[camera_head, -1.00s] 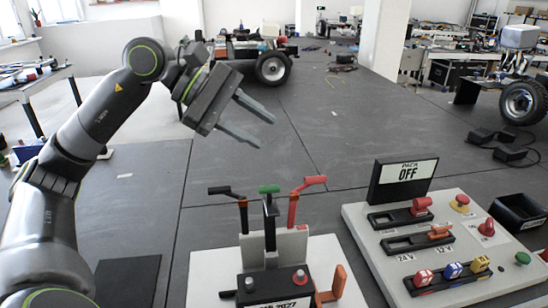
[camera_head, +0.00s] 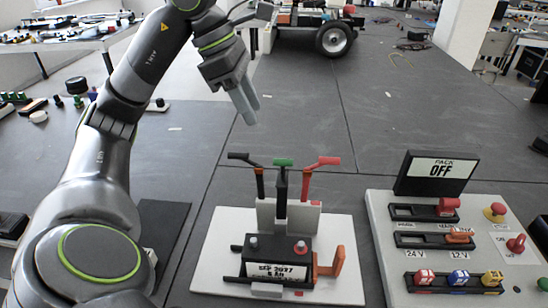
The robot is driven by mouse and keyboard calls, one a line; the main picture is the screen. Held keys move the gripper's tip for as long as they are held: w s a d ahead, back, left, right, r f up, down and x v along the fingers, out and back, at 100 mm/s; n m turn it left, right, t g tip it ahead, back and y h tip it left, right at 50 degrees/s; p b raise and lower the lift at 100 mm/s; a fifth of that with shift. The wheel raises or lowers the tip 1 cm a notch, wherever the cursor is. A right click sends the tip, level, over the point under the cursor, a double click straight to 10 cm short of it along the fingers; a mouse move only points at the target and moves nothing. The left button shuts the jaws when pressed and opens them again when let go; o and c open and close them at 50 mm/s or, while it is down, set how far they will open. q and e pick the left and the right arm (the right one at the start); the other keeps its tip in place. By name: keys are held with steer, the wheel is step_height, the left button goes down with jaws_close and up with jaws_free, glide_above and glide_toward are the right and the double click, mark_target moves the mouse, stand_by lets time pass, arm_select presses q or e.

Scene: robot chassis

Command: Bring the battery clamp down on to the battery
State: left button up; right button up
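The black battery (camera_head: 275,256) with a white label sits in a low black holder on a white board (camera_head: 215,280). Behind it, a black upright arm with a green handle (camera_head: 283,163), which looks like the clamp, stands raised off the battery. A black lever (camera_head: 245,159) stands to its left and a red lever (camera_head: 321,163) to its right, both raised. An orange handle (camera_head: 331,262) stands at the holder's right end. My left gripper (camera_head: 251,114) appears open and empty, fingers downward, above and behind the levers and apart from them. My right gripper is out of view.
A control panel (camera_head: 386,262) with switches, coloured knobs and a PACK OFF sign (camera_head: 436,172) stands at the right. A wheeled chassis (camera_head: 325,22) is at the back. The grey surface behind the board is largely clear.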

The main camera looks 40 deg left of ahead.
arm_select(q)
steer(key=x, duration=1.1)
steer(key=shift+w+d+f+b, duration=0.1)
steer(key=shift+d+f+b, duration=0.1)
steer(key=shift+b, duration=0.15)
steer(key=shift+c, duration=0.4)
jaws_close()
